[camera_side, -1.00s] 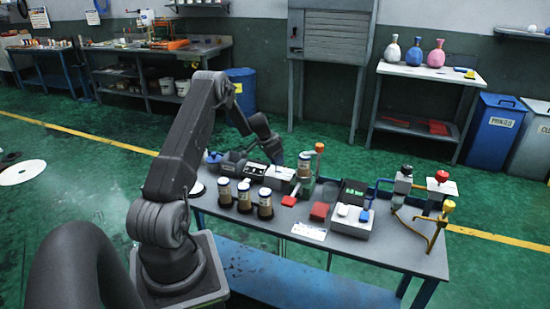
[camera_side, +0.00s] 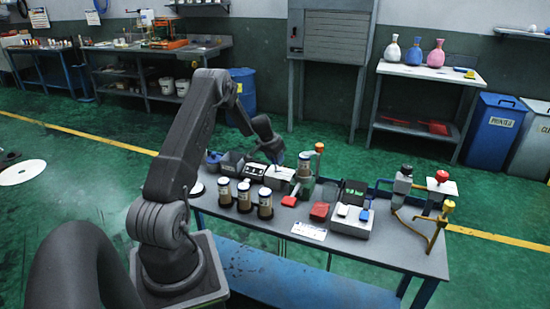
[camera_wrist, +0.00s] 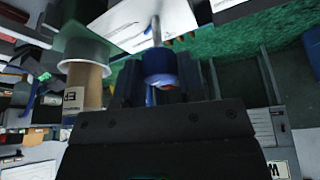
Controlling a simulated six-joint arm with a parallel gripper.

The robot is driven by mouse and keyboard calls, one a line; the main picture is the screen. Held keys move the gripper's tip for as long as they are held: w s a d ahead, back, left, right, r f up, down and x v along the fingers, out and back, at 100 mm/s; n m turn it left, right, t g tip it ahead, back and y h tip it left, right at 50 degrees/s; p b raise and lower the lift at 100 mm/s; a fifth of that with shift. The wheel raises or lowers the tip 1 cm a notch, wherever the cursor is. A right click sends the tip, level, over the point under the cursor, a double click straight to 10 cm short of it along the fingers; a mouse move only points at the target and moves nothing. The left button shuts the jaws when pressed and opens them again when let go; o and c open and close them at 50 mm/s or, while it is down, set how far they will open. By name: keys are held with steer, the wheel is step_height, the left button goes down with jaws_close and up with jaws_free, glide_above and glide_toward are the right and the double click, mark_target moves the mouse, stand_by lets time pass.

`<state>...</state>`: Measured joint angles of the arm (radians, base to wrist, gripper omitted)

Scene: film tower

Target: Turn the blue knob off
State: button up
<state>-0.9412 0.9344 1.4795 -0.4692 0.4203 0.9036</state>
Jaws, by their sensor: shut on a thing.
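The blue knob (camera_wrist: 160,64) shows in the wrist view as a dark blue cap on a pale shaft, below a white panel. It sits between the two dark fingers of my gripper (camera_wrist: 158,78), which is shut on it. In the side view my gripper (camera_side: 277,152) reaches down at the back of the bench, near a light grey box unit (camera_side: 281,177). The knob cannot be made out for certain in the side view, where the gripper and nearby devices crowd that spot.
Several labelled canisters (camera_side: 244,197) stand at the bench front. A taller canister stand (camera_side: 304,167) is right of my gripper. A canister (camera_wrist: 84,87) is close left in the wrist view.

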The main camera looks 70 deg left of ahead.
steer(key=n+g+y, duration=0.1)
steer(key=n, duration=0.2)
steer(key=n+y, duration=0.1)
steer(key=n, duration=0.3)
steer(key=shift+w+g, duration=0.1)
steer(key=shift+g, duration=0.3)
steer(key=n+g, duration=0.2)
steer(key=n, duration=0.3)
steer(key=shift+d+n, duration=0.1)
steer(key=shift+n, duration=0.3)
steer(key=o, duration=0.9)
steer(key=v, duration=1.3)
steer(key=shift+w+d+r, duration=0.25)
steer(key=shift+d+r, duration=0.05)
steer(key=shift+d, duration=0.15)
